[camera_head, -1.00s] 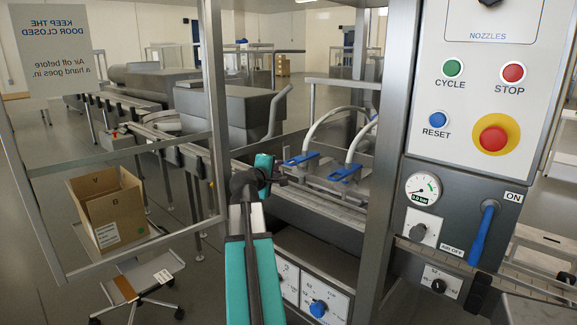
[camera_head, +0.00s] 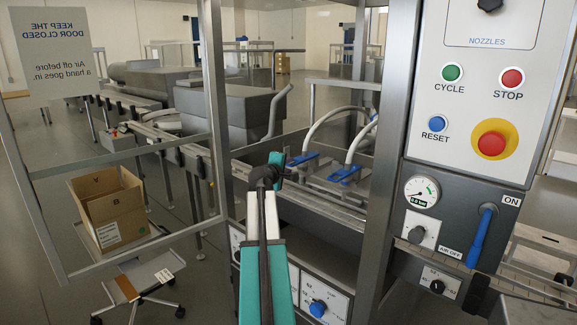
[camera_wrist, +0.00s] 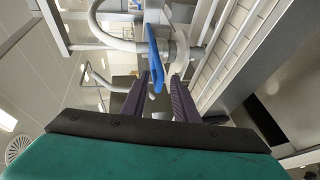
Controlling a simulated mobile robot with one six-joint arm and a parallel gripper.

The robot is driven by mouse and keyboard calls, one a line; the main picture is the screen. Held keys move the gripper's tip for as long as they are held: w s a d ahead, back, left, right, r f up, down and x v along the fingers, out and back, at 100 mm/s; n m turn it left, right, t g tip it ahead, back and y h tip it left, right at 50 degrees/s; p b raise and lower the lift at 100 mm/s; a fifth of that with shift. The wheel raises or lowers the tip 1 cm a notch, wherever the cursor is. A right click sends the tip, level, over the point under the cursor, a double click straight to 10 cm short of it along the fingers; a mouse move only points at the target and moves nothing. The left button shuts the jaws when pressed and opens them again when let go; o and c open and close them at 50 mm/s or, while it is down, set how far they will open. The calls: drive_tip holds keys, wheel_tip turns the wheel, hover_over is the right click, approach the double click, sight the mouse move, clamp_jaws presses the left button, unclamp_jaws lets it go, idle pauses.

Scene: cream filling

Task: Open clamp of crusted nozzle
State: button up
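Two nozzle clamps with blue levers stand in the machine in the head view, a left one (camera_head: 301,159) and a right one (camera_head: 344,174). I cannot tell which nozzle is crusted. My gripper (camera_head: 283,164) is just left of the left clamp; its fingers are mostly hidden there. In the wrist view my gripper (camera_wrist: 161,76) is open, its two dark ribbed fingers apart. A blue lever (camera_wrist: 153,45) reaches down between the fingertips, with gaps seeming to remain beside it. Contact is not clear.
Metal posts (camera_head: 392,100) frame the opening around my arm. The control panel (camera_head: 470,60) stands right, with a blue air handle (camera_head: 482,235) and a gauge (camera_head: 422,191). A cardboard box (camera_head: 108,210) is at the left. White hoses (camera_head: 325,117) arch over the clamps.

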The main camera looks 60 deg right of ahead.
drive_tip(key=shift+x, duration=0.85)
clamp_jaws()
